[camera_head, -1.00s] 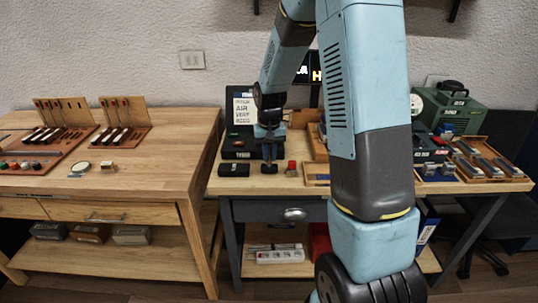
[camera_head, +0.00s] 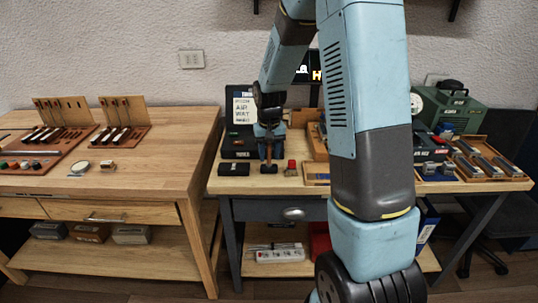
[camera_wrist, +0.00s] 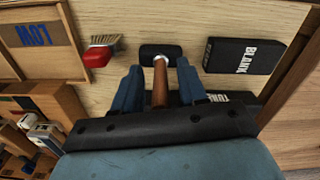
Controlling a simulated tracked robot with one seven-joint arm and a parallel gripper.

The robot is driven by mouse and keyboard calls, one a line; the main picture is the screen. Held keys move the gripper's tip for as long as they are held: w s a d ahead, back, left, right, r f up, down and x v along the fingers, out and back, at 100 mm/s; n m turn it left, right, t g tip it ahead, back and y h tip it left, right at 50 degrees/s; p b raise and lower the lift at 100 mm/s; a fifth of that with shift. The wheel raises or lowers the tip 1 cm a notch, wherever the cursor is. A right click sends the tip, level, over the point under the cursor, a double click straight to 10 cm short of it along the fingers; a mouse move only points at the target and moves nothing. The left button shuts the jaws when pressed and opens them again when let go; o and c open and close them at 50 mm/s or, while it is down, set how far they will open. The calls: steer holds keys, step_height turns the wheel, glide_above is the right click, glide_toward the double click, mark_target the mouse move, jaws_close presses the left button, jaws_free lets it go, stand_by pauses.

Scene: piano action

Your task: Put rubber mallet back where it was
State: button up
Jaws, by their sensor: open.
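The rubber mallet stands head-down on the right-hand bench, with its black head (camera_wrist: 161,52) on the wooden top and its brown handle (camera_wrist: 160,88) rising between my fingers. The mallet also shows in the head view (camera_head: 268,169). My gripper (camera_wrist: 156,80) is open, with one blue finger on each side of the handle and a gap visible to each. In the head view my gripper (camera_head: 268,142) is above the mallet head. The upper end of the handle is hidden by my gripper in the wrist view.
A black box marked BLANK (camera_wrist: 243,56) lies right of the mallet in the wrist view. A red-handled brush (camera_wrist: 98,55) and a wooden tray (camera_wrist: 78,35) are on the left. A dark case (camera_head: 237,146) stands behind. Another bench (camera_head: 150,180) is at left.

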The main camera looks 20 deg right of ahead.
step_height(320, 180, up, 11)
steer(key=shift+f, duration=0.1)
steer(key=shift+s+r, duration=0.1)
steer(key=shift+r, duration=0.45)
steer(key=s+r+t, duration=0.2)
steer(key=s+r, duration=0.2)
steer(key=s, duration=0.5)
steer(key=s+r+n+t, duration=0.1)
steer(key=s+r, duration=0.3)
steer(key=s, duration=0.5)
steer(key=s+r+t, duration=0.2)
steer(key=s+r, duration=0.3)
steer(key=s, duration=0.4)
steer(key=shift+s+t, duration=0.3)
steer(key=shift+s, duration=0.05)
